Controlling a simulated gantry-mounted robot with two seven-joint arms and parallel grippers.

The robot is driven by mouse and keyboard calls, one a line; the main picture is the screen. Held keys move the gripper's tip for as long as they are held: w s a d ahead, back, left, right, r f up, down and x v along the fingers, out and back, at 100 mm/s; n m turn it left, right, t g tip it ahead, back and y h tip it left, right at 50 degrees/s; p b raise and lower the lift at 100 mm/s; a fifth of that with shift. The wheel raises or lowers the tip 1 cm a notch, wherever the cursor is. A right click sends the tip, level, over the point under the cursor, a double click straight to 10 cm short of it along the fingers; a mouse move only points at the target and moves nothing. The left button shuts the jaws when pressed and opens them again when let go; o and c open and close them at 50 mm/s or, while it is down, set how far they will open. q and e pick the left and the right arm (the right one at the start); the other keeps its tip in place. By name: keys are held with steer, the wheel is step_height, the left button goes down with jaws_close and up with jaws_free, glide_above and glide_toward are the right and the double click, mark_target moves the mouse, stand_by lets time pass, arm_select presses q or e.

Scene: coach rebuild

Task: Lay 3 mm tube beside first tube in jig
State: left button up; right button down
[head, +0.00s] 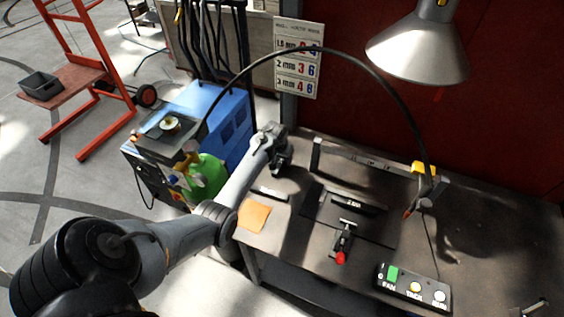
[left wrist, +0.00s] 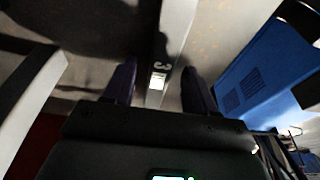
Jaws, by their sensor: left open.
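My left gripper (head: 279,166) is open above the back left of the bench, just left of the grey rail. In the left wrist view its two dark fingers (left wrist: 160,92) stand apart on either side of a grey strip bearing a "3" and a small white patch. No tube can be made out between them. The dark jig plate (head: 322,212) lies on the bench with a labelled block (head: 352,203) and a red-knobbed clamp (head: 342,245). No tube can be told apart in the jig at this size. My right gripper is not in view.
A grey rail (head: 375,165) runs along the bench back. A torch (head: 418,192) hangs on a yellow holder at right. A button box (head: 413,287) stands at front. An orange cloth (head: 253,215) lies at left. A blue machine (head: 222,120) stands beside the bench. A lamp (head: 420,45) hangs above.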

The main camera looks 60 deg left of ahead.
arm_select(q)
jaws_close()
steer(key=shift+r, duration=0.15)
